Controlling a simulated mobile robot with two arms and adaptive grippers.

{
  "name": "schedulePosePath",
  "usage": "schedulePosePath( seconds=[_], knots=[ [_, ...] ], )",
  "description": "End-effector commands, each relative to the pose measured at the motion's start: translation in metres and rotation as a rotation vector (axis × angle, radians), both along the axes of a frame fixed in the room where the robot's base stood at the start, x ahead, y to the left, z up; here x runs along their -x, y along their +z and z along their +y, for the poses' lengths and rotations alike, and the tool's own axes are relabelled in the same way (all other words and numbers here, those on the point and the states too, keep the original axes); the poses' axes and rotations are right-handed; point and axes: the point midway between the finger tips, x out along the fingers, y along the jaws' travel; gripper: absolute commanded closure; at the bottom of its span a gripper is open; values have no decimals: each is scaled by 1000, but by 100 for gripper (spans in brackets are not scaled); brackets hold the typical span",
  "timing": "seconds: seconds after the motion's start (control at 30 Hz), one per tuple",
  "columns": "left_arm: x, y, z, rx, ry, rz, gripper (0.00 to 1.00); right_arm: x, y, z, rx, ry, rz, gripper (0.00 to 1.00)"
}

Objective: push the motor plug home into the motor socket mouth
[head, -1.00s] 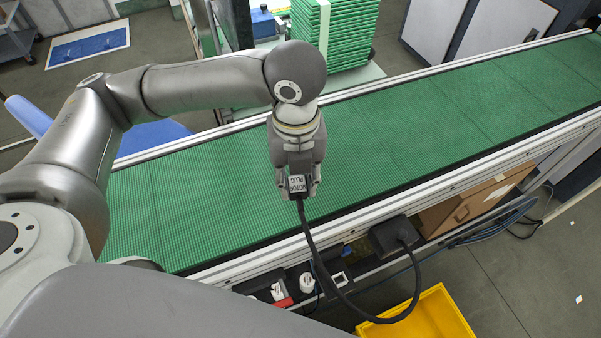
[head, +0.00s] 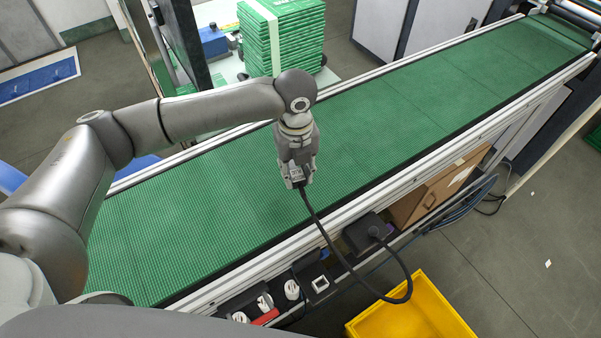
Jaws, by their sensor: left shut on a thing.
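The motor plug (head: 298,175) is a small grey block with a printed label, held above the green belt. My left gripper (head: 297,172) is shut on it, with its fingers pointing down towards the belt's near side. A black cable (head: 333,246) hangs from the plug, loops over the near rail and runs back to a dark box (head: 367,232) on the conveyor's side. A dark unit with a white square frame (head: 320,283) sits below the near rail, apart from the plug. I cannot tell whether it is the motor socket. My right gripper is not in view.
The conveyor belt (head: 420,118) is bare. White connectors (head: 291,289) and a red part (head: 266,316) sit beside the framed unit. A yellow crate (head: 415,312) stands on the floor below. A brown box (head: 440,187) sits under the rail; green trays (head: 282,40) are stacked behind.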

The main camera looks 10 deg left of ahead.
Motion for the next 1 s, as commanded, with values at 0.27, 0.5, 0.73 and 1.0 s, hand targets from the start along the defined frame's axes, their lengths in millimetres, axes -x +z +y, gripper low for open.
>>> schedulePosePath(
  seconds=[0.27,0.5,0.73,1.0],
  knots=[
    [-14,-17,-4,0,1,1,94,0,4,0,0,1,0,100],
    [-20,-40,-5,-2,2,5,94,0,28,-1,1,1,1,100],
    [-20,-52,-5,-1,-1,0,94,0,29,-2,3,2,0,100],
    [-20,-56,-5,-1,0,1,94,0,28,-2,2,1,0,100]
  ],
)
